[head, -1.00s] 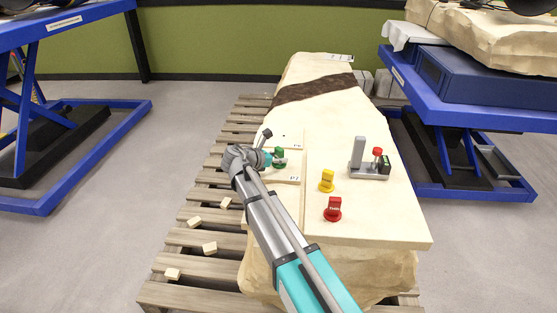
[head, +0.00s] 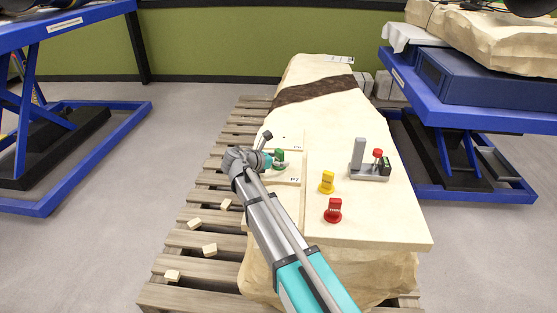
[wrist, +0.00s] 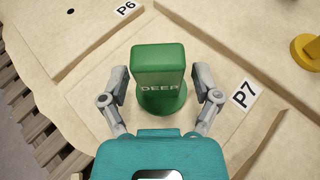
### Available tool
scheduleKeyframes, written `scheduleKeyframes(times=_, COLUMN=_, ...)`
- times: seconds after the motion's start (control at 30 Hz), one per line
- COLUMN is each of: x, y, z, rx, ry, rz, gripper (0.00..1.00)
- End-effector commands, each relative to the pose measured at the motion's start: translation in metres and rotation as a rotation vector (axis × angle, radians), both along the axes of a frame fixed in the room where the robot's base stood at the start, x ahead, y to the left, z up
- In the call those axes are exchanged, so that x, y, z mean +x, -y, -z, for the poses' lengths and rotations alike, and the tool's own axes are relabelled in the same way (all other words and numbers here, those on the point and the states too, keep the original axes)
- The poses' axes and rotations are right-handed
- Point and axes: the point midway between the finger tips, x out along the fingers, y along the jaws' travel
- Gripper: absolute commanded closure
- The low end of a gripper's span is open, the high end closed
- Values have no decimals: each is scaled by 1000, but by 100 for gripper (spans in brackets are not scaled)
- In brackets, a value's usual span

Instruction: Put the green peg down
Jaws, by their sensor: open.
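The green peg (wrist: 160,75), lettered "DEEP", stands upright with its round flange (wrist: 162,98) on the pale slab beside the P7 label (wrist: 244,95). In the head view the green peg (head: 280,155) is just right of my wrist. My gripper (wrist: 165,82) is open, with one finger on each side of the peg and a visible gap at both. In the head view my gripper (head: 272,160) is small and partly hidden by my wrist. The hole under the peg is hidden.
A yellow peg (head: 327,182) and a red peg (head: 334,210) stand to the right on the stone slab (head: 365,225). A grey fixture (head: 358,158) stands farther right. An empty hole (wrist: 71,11) lies near the P6 label (wrist: 125,8). Pale blocks lie on the pallet (head: 190,238).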

Motion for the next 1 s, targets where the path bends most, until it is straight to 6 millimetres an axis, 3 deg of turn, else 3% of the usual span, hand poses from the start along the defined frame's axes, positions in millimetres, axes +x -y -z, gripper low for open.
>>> scheduleKeyframes(times=0.27, x=-11, y=-11, z=-11, rx=0, ry=0, rz=-1, gripper=19)
scheduleKeyframes(times=0.8, x=-63, y=-68, z=-43, rx=0, ry=0, rz=-2, gripper=19)
scheduleKeyframes(times=1.0, x=-73, y=-78, z=-48, rx=0, ry=0, rz=1, gripper=19)
